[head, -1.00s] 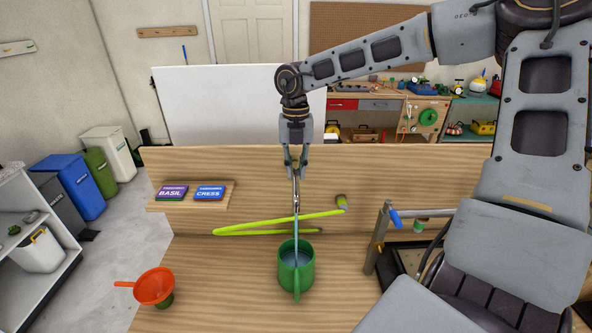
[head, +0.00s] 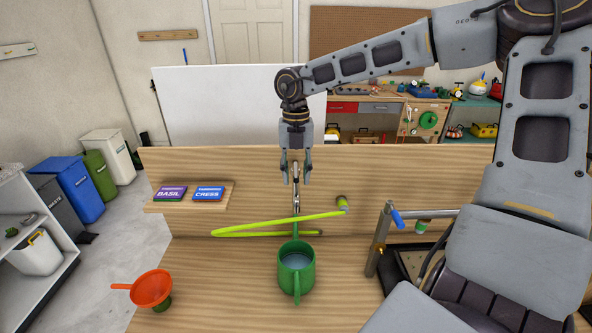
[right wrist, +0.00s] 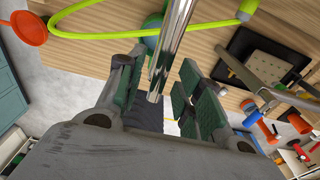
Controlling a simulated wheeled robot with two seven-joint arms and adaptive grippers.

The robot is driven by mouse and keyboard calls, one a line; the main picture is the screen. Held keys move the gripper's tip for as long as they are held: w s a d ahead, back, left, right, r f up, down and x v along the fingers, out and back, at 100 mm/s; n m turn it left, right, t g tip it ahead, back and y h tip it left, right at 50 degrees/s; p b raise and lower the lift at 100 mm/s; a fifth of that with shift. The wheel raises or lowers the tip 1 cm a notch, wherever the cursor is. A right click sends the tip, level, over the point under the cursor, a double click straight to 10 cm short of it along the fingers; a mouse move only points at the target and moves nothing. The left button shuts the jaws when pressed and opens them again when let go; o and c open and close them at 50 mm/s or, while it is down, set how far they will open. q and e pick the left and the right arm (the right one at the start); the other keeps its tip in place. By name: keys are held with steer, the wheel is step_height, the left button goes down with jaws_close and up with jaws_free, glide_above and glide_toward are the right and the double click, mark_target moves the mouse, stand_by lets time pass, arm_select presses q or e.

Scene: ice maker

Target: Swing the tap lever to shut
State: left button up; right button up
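The metal tap (head: 296,201) stands at the wooden back panel, above a green mug (head: 297,280) holding water. Its slim metal lever (head: 295,172) points up between the fingers of my right gripper (head: 296,178). That gripper is open, with a finger apart on each side of the lever. In the right wrist view the shiny metal tap (right wrist: 170,45) runs between the spread green-padded fingers (right wrist: 158,98). No clear water stream shows between spout and mug. My left gripper is out of view.
A yellow-green hose (head: 270,223) loops around the tap area. An orange funnel (head: 151,287) stands at the front left. A shelf (head: 222,203) carries seed packets. A metal pipe (head: 378,242) with a blue handle (head: 397,219) stands at the right.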

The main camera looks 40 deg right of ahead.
steer(key=shift+w+d+r+p, duration=0.1)
steer(key=shift+r+p, duration=0.7)
steer(key=shift+r, duration=0.9)
steer(key=shift+w+d+r+p, duration=0.1)
steer(key=shift+r+p, duration=0.7)
steer(key=shift+r, duration=0.9)
steer(key=shift+f, duration=0.1)
